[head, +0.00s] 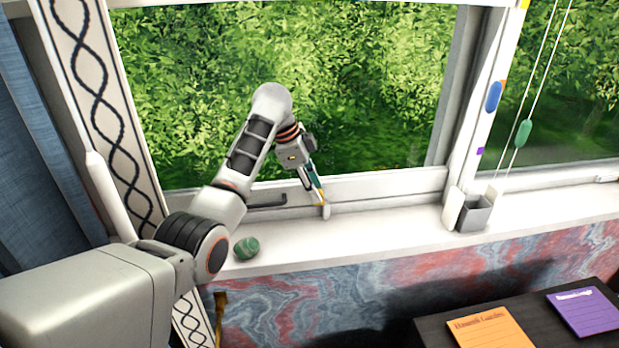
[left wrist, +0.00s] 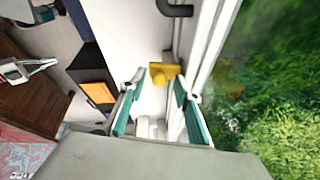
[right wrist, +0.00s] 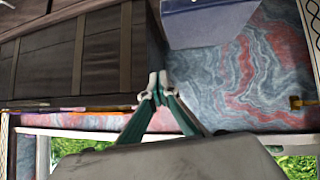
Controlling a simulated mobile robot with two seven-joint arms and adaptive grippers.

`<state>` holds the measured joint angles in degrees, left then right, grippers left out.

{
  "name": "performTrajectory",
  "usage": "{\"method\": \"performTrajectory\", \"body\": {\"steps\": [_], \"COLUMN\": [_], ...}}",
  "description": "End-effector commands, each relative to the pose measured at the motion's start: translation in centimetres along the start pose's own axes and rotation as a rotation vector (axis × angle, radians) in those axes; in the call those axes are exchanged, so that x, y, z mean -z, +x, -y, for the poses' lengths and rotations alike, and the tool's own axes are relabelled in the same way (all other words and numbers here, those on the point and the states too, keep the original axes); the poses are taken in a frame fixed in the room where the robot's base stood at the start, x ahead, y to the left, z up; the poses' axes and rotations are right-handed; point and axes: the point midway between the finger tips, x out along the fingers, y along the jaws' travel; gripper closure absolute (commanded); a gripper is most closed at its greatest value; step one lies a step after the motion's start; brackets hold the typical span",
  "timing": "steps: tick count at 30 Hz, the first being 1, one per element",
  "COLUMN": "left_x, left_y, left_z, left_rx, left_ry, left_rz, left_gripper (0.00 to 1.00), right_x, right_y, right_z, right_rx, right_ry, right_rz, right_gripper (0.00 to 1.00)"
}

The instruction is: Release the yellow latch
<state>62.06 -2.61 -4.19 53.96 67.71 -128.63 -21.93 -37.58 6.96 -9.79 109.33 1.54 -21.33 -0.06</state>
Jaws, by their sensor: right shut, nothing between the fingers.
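In the head view my left gripper (head: 319,195) reaches down to the window's bottom rail and mostly hides the latch. My right gripper (right wrist: 154,88) is shut and empty, away from the window in front of the marbled wall.
A dark handle (head: 267,202) is on the rail left of my gripper. On the white sill (head: 400,234) are a green striped ball (head: 247,248) and a grey cup (head: 475,213). Orange (head: 490,330) and purple (head: 585,311) pads lie at lower right.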

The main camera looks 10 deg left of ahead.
Motion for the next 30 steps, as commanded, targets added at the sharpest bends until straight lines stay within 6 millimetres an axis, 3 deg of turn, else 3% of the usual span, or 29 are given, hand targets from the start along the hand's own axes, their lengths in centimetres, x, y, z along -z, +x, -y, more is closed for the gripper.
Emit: {"method": "performTrajectory", "body": {"steps": [18, 30], "left_x": [0.0, 0.0], "left_y": [-10.4, -11.8], "left_z": [0.1, 0.0], "left_rx": [0.004, 0.002], "left_ry": [0.000, -0.001], "left_rz": [0.001, 0.002], "left_gripper": [0.68, 0.68], "right_x": [0.2, 0.2], "right_y": [0.0, 0.0], "right_z": [0.1, 0.1], "right_rx": [0.000, 0.000], "right_ry": [0.002, 0.002], "right_rz": [-0.004, -0.004], "right_gripper": [1.00, 1.00]}}
